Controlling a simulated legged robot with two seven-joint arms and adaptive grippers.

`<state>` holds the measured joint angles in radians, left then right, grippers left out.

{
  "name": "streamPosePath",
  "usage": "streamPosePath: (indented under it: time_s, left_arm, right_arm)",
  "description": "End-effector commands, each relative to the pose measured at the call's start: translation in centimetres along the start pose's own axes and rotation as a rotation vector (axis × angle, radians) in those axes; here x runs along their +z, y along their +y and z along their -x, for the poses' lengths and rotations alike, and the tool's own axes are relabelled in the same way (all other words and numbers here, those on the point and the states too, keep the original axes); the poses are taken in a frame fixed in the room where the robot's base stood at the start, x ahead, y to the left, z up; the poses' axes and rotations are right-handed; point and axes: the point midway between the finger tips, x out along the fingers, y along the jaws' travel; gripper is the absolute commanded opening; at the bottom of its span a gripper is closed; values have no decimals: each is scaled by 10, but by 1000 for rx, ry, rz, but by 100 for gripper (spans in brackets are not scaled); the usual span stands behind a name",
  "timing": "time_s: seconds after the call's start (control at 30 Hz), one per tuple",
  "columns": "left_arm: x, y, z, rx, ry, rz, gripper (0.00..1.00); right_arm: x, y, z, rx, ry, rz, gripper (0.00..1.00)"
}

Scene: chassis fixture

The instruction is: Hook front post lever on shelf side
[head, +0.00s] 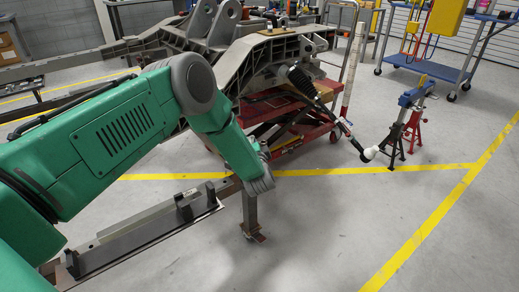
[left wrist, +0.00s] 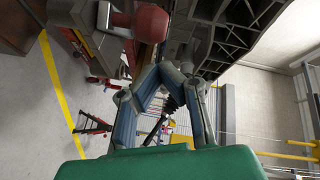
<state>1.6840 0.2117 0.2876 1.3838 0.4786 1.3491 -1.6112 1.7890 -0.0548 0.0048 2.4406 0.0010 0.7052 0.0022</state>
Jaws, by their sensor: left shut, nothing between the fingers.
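My left arm comes in from the left in the head view, its wrist in front of the grey chassis (head: 250,58); its fingers are hidden there. In the left wrist view my left gripper (left wrist: 163,72) is shut and empty, its fingertips near the dark chassis structure (left wrist: 230,35). A red rounded part (left wrist: 151,22) on a grey fitting is close by, beyond the fingers. In the head view a slim upright red-and-white post (head: 352,68) stands beside the chassis. I cannot pick out the front post lever or the shelf side with certainty. My right gripper is not in view.
A red lift cart (head: 312,132) stands under the chassis. A black spring strut with a rod and white end (head: 369,153) sticks out right. Red and black stands (head: 413,130) and a blue cart (head: 425,66) are at right. The floor in the right foreground is clear.

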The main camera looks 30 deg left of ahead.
Motion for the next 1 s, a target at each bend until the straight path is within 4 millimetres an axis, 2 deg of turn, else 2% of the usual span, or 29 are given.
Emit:
streamPosePath:
  time_s: [0.2,0.57,0.83,1.0]
  left_arm:
    - [15,-1,-4,-1,1,3,0]
    - [16,-1,-4,-1,4,2,0]
    - [31,-12,-6,51,135,-16,0]
    - [46,-15,-11,50,133,-12,0]
  right_arm:
    - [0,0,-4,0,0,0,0]
    - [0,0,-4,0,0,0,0]
    - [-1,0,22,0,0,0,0]
    - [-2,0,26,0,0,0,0]
